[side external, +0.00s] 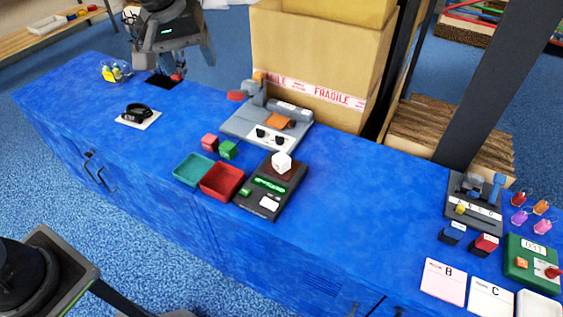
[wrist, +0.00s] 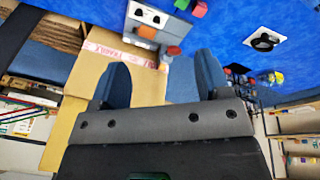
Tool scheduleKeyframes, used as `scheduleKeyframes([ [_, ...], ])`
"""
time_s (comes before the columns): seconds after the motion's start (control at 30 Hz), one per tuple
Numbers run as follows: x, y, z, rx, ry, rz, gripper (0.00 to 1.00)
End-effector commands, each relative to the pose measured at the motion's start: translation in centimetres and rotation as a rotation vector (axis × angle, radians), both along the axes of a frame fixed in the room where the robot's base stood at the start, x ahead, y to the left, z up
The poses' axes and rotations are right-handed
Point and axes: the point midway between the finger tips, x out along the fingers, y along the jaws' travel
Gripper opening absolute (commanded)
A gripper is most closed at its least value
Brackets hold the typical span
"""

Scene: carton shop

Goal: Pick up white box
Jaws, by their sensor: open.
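A small white box (side external: 282,162), shaped like a cube, sits on the dark brown top of a black device (side external: 284,178) near the middle of the blue counter. I cannot make it out in the wrist view. My gripper (side external: 175,66) is at the far left end of the counter, well apart from the white box. In the wrist view my gripper (wrist: 162,60) has its two fingers spread wide, with nothing held between them.
A teal tray (side external: 193,169) and a red tray (side external: 222,181) stand left of the black device. A grey device (side external: 240,122) and large cardboard carton (side external: 320,60) stand behind. A black ring (side external: 138,112) lies on a white card.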

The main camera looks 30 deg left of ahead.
Motion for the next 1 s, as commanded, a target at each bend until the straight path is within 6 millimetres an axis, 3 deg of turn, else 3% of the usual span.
scheduleKeyframes([
  [0.03,2.0,-0.8,-1.2,-0.009,0.026,0.037,0.70],
  [0.2,7.4,-3.2,-5.3,-0.037,0.097,0.189,0.70],
  [0.5,14.1,-7.6,-15.6,-0.055,0.206,0.457,0.70],
  [0.7,15.6,-9.4,-21.1,-0.052,0.249,0.580,0.70],
  [1.0,15.8,-9.9,-24.8,-0.048,0.262,0.621,0.70],
])
